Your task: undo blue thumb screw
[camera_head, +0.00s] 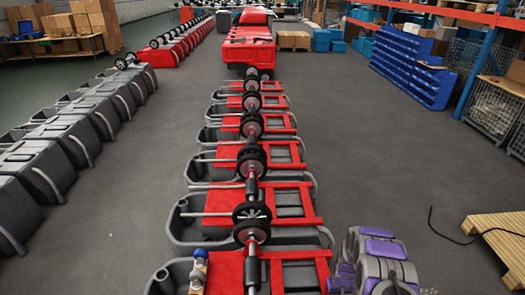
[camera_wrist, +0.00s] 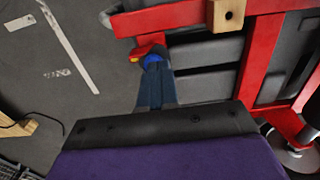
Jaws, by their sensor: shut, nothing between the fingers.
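In the wrist view a round blue piece, which looks like the blue thumb screw (camera_wrist: 152,60), sits by a small red and yellow part (camera_wrist: 148,50) at the edge of a red-framed tank (camera_wrist: 205,50). My gripper (camera_wrist: 154,80) reaches up from below, its dark blue-grey fingers together. Their tips overlap the lower side of the blue piece in the picture; I cannot tell whether they touch it. In the head view my purple and grey arm shows at the bottom right, and the fingertips cannot be made out.
A row of red and grey tanks (camera_head: 290,200) with black wheels runs away from me. Dark tanks (camera_head: 60,150) line the left. A wooden pallet (camera_head: 500,240) and a black cable (camera_head: 450,236) lie at right. Grey floor (camera_head: 380,160) between is clear.

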